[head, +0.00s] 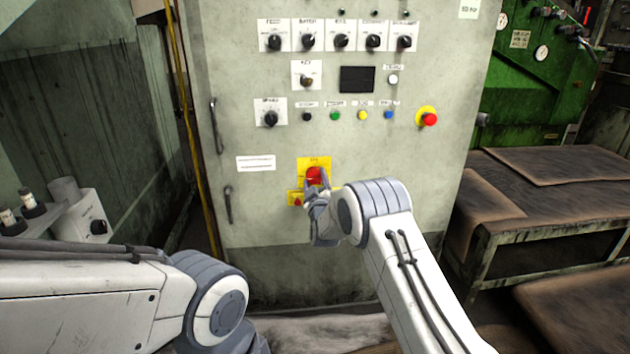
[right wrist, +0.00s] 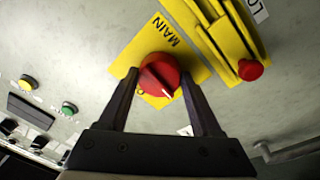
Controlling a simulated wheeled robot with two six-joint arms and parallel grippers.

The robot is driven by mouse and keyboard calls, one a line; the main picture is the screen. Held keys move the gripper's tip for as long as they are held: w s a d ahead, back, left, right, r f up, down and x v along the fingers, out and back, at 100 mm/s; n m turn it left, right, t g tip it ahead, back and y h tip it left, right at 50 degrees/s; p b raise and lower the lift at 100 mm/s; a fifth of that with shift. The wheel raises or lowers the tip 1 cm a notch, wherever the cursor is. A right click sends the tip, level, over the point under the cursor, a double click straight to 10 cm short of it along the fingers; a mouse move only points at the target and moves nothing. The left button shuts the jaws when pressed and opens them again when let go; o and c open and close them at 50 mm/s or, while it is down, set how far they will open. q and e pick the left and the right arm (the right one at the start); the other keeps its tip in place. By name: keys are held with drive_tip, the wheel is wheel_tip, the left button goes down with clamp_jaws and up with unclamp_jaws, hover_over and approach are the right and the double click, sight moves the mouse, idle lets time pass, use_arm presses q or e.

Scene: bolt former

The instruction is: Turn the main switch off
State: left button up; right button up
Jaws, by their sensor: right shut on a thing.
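The main switch is a red rotary knob (head: 314,175) on a yellow plate (head: 306,162) low on the grey cabinet front. In the right wrist view the red knob (right wrist: 160,74) has a white pointer mark, and its yellow plate (right wrist: 146,40) reads MAIN. My right gripper (head: 316,192) is at the knob, and its two dark fingers (right wrist: 158,92) are shut on it, one on each side. My right wrist hides part of the yellow plate in the head view. My left arm comes in at the lower left, and its gripper is not visible.
A red emergency button (head: 429,119) and several black knobs are higher on the cabinet (head: 220,60). A brown-topped bench (head: 560,170) stands at the right.

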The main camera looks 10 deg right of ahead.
drive_tip(key=shift+n, duration=0.7)
drive_tip(key=shift+a, duration=0.1)
drive_tip(key=o, duration=1.4)
drive_tip(key=s, duration=0.3)
drive_tip(key=s+p, duration=0.1)
drive_tip(key=s, duration=0.3)
drive_tip(key=s+f+p, duration=0.1)
drive_tip(key=s, duration=0.2)
drive_tip(key=shift+s, duration=0.25)
